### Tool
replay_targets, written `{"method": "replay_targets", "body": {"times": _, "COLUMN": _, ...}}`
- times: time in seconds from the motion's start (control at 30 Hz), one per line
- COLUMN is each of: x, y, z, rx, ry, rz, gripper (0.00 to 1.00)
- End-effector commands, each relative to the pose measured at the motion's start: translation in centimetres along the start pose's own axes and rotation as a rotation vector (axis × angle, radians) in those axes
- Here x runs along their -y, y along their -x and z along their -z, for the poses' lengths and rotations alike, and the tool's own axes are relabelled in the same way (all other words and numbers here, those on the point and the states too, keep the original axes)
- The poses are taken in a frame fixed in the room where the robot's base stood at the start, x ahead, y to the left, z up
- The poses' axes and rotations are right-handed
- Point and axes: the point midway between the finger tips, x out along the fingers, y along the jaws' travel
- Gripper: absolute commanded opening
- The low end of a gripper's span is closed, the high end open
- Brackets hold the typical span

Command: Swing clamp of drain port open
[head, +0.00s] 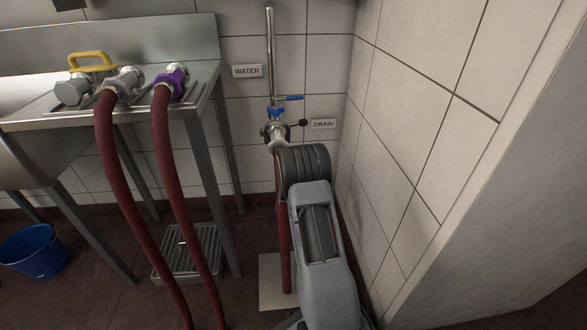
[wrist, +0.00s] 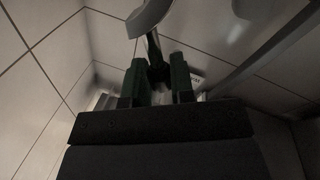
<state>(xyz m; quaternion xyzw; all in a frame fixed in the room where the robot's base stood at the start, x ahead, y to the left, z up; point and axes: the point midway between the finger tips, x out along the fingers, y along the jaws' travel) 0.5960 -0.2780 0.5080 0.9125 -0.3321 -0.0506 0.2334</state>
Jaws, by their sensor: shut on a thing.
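The drain port (head: 270,131) is a silver fitting on the tiled wall, left of the DRAIN label (head: 323,124). A dark knob (head: 302,122) sticks out to its right. My arm covers the port's lower part and hides my gripper's fingertips in the head view. In the wrist view, the two dark fingers of my gripper (wrist: 157,82) stand either side of a slim dark piece (wrist: 154,50), apparently the clamp's handle, and are shut on it. A pale curved part shows above it. The picture is too dark to tell how far the clamp is swung.
A vertical pipe with a blue valve lever (head: 290,98) rises above the port. The right wall (head: 430,120) is close to my arm. A steel sink bench (head: 200,95) with red hoses (head: 125,190) stands left. A blue bucket (head: 35,250) and grated step (head: 190,255) are on the floor.

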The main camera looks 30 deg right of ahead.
Motion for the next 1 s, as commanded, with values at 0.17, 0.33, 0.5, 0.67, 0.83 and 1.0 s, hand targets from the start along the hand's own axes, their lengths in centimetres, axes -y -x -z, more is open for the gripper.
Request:
{"method": "replay_targets", "body": {"times": 0.17, "x": 0.03, "y": 0.00, "z": 0.06, "rx": -0.002, "ry": 0.003, "rz": 0.001, "gripper": 0.00}}
{"method": "replay_targets", "body": {"times": 0.33, "x": -0.02, "y": -0.03, "z": 0.05, "rx": -0.002, "ry": 0.002, "rz": 0.000, "gripper": 0.00}}
{"method": "replay_targets", "body": {"times": 0.5, "x": -0.05, "y": -0.04, "z": 0.03, "rx": -0.002, "ry": 0.002, "rz": -0.001, "gripper": 0.33}}
{"method": "replay_targets", "body": {"times": 0.67, "x": -0.06, "y": -0.02, "z": 0.00, "rx": -0.001, "ry": 0.002, "rz": -0.001, "gripper": 0.48}}
{"method": "replay_targets", "body": {"times": 0.83, "x": -0.04, "y": -0.01, "z": -0.01, "rx": -0.001, "ry": 0.002, "rz": -0.001, "gripper": 0.48}}
{"method": "replay_targets", "body": {"times": 1.0, "x": -0.02, "y": 0.61, "z": 0.07, "rx": 0.000, "ry": 0.003, "rz": 0.001, "gripper": 0.48}}
